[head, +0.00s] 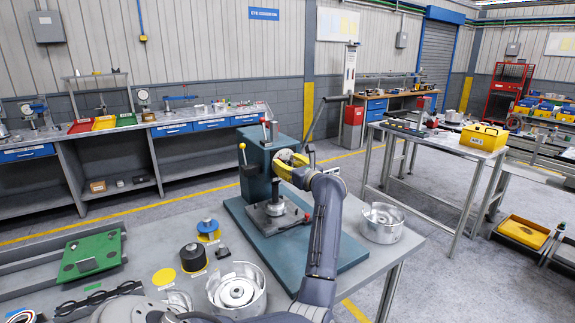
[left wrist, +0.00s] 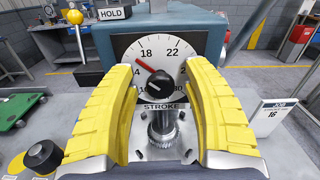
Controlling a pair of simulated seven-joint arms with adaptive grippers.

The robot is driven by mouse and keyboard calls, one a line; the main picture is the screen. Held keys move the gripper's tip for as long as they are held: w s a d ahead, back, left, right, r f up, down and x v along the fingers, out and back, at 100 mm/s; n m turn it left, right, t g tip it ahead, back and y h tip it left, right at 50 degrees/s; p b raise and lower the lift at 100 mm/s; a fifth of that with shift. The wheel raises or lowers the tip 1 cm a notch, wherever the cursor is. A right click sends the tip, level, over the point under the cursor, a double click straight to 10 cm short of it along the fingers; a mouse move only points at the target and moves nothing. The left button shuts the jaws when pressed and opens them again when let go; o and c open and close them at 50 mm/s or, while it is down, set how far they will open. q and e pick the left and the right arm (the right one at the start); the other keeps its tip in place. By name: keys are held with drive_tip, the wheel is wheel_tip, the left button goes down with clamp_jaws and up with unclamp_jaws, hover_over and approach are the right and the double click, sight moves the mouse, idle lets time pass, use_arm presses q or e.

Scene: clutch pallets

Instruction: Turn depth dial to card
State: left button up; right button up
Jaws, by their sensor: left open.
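The dial (left wrist: 160,50) has a white face with numbers including 18 and 22, above a STROKE label. Its black knob (left wrist: 160,86) sits at the centre, partly below a red pointer (left wrist: 145,66) that points up and left, short of 18. A white card (left wrist: 273,116) reading 16 stands to the right; it also shows in the head view (head: 332,171). My left gripper (left wrist: 162,72) has yellow fingers open on either side of the knob, apparently not touching it.
A HOLD sign (left wrist: 111,14) and a yellow ball lever (left wrist: 75,17) are left of the dial. Metal clutch housings (head: 381,222) (head: 237,289) and a green pallet (head: 91,256) are on the bench. A vertical shaft (left wrist: 163,128) stands below the dial.

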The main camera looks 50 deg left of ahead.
use_arm(q)
clamp_jaws()
idle(0.4)
idle(0.4)
